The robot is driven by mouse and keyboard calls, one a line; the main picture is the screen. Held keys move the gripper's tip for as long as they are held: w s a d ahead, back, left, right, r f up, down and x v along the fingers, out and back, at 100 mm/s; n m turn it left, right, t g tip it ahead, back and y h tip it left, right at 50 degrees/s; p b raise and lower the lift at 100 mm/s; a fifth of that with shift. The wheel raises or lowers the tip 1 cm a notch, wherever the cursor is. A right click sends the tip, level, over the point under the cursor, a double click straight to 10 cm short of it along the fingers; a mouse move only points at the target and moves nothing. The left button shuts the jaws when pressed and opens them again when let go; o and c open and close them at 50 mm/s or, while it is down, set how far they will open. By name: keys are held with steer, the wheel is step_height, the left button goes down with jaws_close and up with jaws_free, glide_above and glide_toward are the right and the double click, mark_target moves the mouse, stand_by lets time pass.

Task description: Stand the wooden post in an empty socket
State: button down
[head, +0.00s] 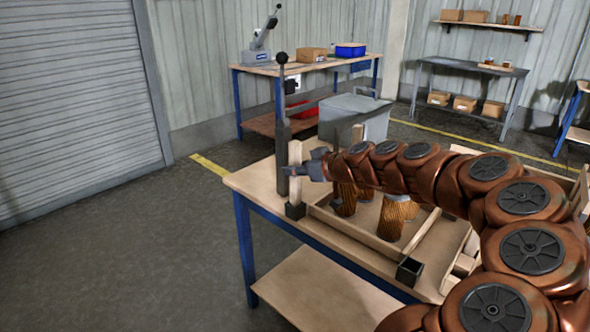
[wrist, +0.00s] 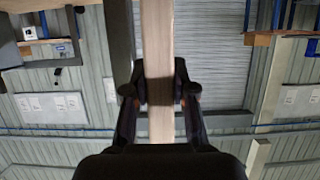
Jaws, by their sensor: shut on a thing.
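The wooden post (head: 295,155) is pale, square in section and upright at the near left corner of the workbench. My gripper (head: 314,170) is shut on it from the right, and in the wrist view the post (wrist: 159,70) runs between both fingers (wrist: 160,92). The post's lower end meets a small black socket (head: 295,211); it looks inside, but I cannot tell how deep. Another black socket (head: 409,271) at the tray's front corner is open and empty. My arm hides part of the tray's far side.
A grey upright lever with a black knob (head: 282,58) stands just left of the post. A grey lidded bin (head: 362,113) is behind. The floor left of the bench is clear.

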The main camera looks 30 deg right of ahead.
mark_target(299, 181)
steer(key=shift+f+b, duration=1.9)
steer(key=shift+f, duration=0.05)
steer(key=c, duration=0.9)
jaws_free()
steer(key=shift+o, duration=0.2)
steer(key=v, duration=1.2)
